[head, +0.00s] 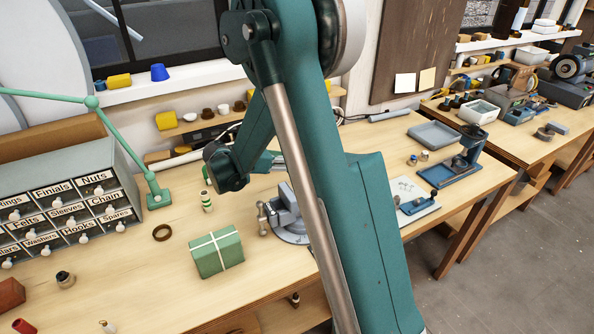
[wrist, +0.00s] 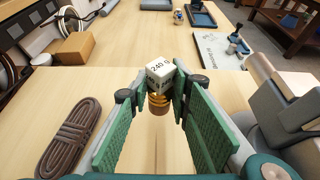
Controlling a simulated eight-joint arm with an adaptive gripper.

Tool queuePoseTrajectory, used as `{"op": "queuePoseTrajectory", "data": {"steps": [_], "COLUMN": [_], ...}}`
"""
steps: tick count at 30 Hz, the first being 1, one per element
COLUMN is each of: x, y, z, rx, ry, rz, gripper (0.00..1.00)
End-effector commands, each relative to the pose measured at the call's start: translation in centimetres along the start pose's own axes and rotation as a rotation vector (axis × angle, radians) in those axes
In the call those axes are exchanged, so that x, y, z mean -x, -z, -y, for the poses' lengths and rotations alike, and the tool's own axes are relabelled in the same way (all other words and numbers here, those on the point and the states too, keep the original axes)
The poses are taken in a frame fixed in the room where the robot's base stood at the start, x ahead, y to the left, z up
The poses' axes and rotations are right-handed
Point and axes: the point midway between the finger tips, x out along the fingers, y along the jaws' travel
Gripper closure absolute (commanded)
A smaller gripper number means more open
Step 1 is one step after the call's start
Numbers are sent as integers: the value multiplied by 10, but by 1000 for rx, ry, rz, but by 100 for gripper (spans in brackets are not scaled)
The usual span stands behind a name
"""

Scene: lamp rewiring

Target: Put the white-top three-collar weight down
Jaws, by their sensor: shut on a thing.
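The white-top weight (wrist: 159,71) is in the wrist view, a pale block marked "240" above brass-coloured collars and a brown lower part. My gripper (wrist: 158,92) is shut on it, with a green ribbed finger pad on each side. The weight is roughly upright over the wooden bench (wrist: 115,60). I cannot tell whether its base touches the wood. In the head view, my arm hides the weight and the fingertips.
A brown cord coil (wrist: 77,137) lies left of the gripper; a grey vise (wrist: 282,90) stands close on the right. A cardboard box (wrist: 62,49) is farther back. The head view shows a green wrapped parcel (head: 217,251) and labelled drawers (head: 70,205). Bare wood surrounds the weight.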

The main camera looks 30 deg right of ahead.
Motion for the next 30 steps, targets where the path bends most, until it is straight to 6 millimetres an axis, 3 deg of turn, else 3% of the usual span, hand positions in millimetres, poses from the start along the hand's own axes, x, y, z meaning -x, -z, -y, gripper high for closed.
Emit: {"op": "queuePoseTrajectory", "data": {"steps": [11,22,30], "x": [-1,-13,-15], "y": [2,32,36], "z": [0,0,0], "rx": [0,0,0], "ry": [0,0,0], "rz": [0,0,0], "gripper": [95,95,95]}}
